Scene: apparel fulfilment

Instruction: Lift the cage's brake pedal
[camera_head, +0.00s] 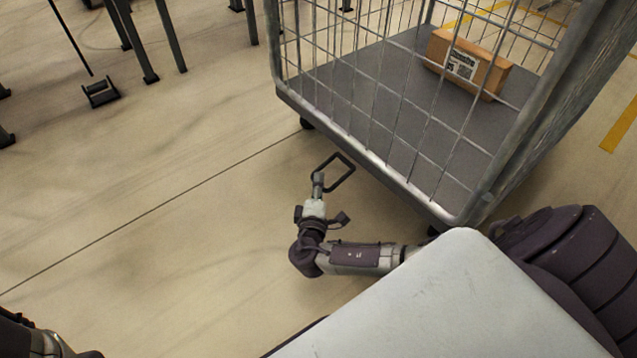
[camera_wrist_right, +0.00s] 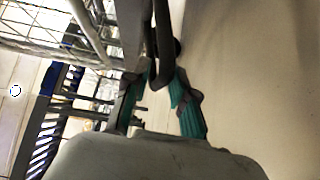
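The roll cage (camera_head: 400,180) stands in the upper right of the head view, with wire sides and a grey deck. Its brake pedal (camera_head: 350,178) is a dark rectangular loop beside the cage's lower front edge. My right gripper (camera_head: 318,187) is low over the floor at the loop's left end. In the right wrist view, the teal-padded fingers (camera_wrist_right: 158,92) are apart, with the dark pedal bar (camera_wrist_right: 162,45) reaching down between their tips. The bar looks nearer the right-hand finger; contact is unclear. My left gripper is not visible; only a dark arm part shows at the lower left.
A cardboard box (camera_head: 468,62) with a white label lies on the cage deck. Dark metal legs (camera_head: 130,40) stand at the upper left. A cage caster (camera_head: 307,124) shows under the near left corner. The floor left of my right arm is clear.

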